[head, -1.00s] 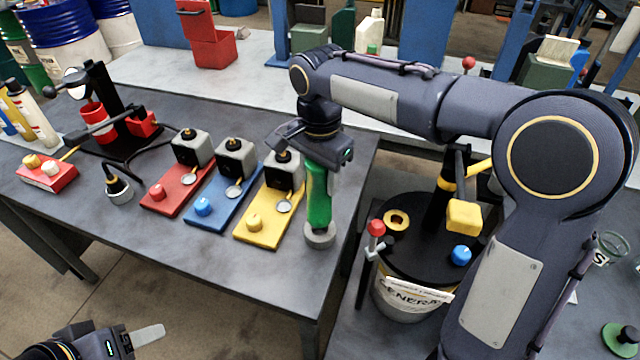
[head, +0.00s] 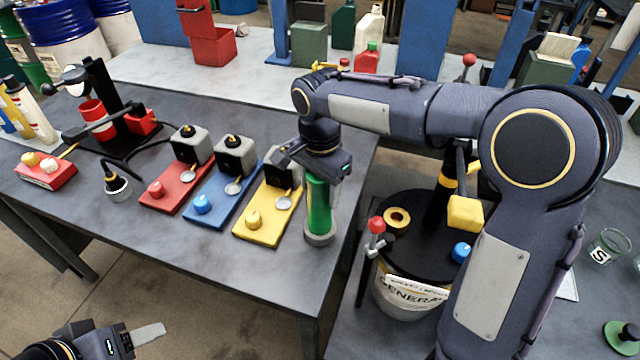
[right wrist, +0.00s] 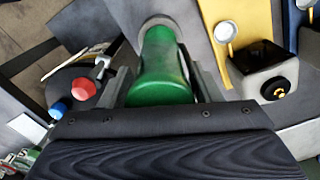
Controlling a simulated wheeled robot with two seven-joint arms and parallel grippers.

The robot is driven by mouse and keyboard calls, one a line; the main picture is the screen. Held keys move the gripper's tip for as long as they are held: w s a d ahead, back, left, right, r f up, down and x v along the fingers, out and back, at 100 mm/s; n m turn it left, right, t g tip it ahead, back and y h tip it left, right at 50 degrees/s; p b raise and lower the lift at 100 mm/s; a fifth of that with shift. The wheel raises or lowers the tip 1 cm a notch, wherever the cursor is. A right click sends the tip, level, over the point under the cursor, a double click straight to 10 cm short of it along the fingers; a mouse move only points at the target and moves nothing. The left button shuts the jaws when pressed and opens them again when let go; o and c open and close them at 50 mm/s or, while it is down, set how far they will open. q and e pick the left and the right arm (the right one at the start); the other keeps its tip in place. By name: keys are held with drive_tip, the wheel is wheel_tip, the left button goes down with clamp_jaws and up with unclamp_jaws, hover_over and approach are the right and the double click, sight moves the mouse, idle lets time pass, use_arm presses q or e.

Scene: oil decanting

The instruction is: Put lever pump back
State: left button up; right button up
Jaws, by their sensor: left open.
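A green cylinder (head: 317,205), which I take for the lever pump, stands nearly upright on the dark table at its right end. Its foot is a grey round piece (head: 320,239). My right gripper (head: 317,172) is around its upper part from above, palm hiding the top. In the right wrist view the fingers lie on both sides of the green body (right wrist: 160,75), seemingly against it, and the grey round end (right wrist: 158,24) is beyond. My left gripper (head: 148,336) is open and empty over the floor at lower left.
The yellow board (head: 255,234) is close left of the green cylinder, then the blue (head: 205,220) and red (head: 160,201) boards. A black-lidded drum (head: 412,299) stands right of the table. The table's front strip is clear.

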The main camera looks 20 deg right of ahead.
drive_tip(key=shift+o, duration=1)
wheel_tip(320, 180, up, 13)
drive_tip(key=shift+p, duration=0.65)
